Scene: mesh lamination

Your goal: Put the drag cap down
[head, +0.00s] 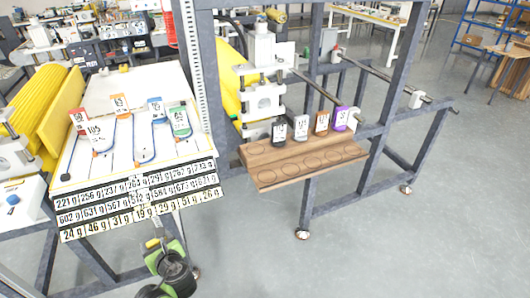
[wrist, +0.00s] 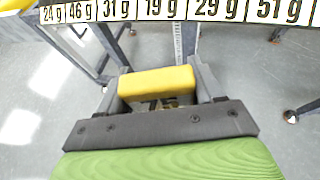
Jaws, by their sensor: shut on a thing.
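My gripper (head: 158,248) is below the front edge of the white board, over open floor. In the wrist view my gripper (wrist: 157,88) is shut on a yellow drag cap (wrist: 157,80), one finger on each side. Part of a dark number shows under the cap's yellow top, partly hidden by the gripper body. In the head view only a small yellow bit of the held cap (head: 152,243) shows. The cap hangs in the air, apart from the board and the rack.
The white board (head: 110,97) carries several coloured numbered caps and gram labels along its front. A wooden rack (head: 268,176) holds several numbered caps at its back, with empty round spots in front. Grey frame posts (head: 310,205) stand nearby. The floor at right is clear.

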